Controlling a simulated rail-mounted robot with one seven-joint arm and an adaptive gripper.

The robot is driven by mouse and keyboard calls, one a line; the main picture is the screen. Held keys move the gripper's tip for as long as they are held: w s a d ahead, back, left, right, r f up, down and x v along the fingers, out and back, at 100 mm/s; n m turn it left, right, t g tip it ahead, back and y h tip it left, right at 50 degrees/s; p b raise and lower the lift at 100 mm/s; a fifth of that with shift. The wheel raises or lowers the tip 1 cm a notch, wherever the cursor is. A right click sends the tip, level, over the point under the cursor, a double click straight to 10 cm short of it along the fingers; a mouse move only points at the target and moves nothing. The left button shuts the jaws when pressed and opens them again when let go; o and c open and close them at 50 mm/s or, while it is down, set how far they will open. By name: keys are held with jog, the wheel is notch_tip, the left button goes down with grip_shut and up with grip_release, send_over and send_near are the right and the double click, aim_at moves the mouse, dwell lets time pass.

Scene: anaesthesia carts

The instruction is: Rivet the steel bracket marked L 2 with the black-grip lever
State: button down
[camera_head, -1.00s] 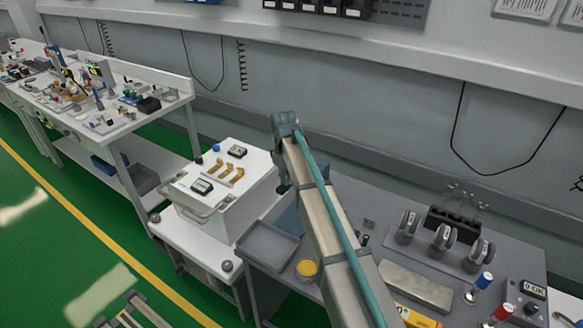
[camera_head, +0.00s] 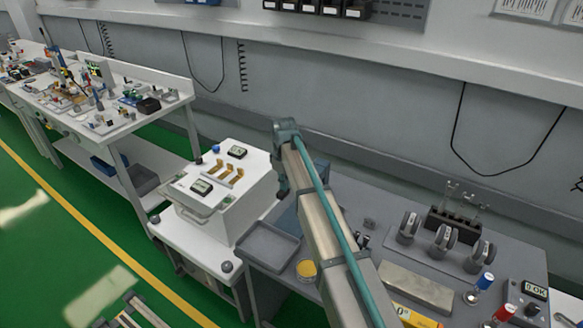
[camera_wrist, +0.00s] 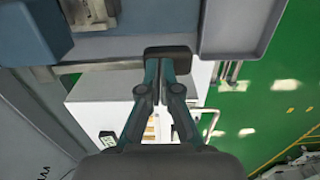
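In the wrist view my gripper (camera_wrist: 163,82) has its two fingers close together, with only a narrow gap between them. Their tips are at the black grip (camera_wrist: 168,55) of a lever. The lever's steel bar (camera_wrist: 105,66) runs left from the grip towards a blue-grey machine body (camera_wrist: 30,32). The grip is wider than the finger gap and covers the fingertips, so exact contact is hidden. A metallic piece (camera_wrist: 92,12) sits by the machine at the top edge; no L 2 mark is legible. In the head view my arm hides the gripper and most of the blue machine (camera_head: 321,169).
A grey tray (camera_head: 268,246) and a yellow-topped pot (camera_head: 306,269) are at the bench's left end. A white box (camera_head: 228,205) with displays and brass pieces stands left. Several grey clamp-like parts (camera_head: 443,238) and a dark rack (camera_head: 455,222) are at right.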

notch_tip(320, 180, up, 13)
jog(key=p, duration=0.7)
dwell(1.4)
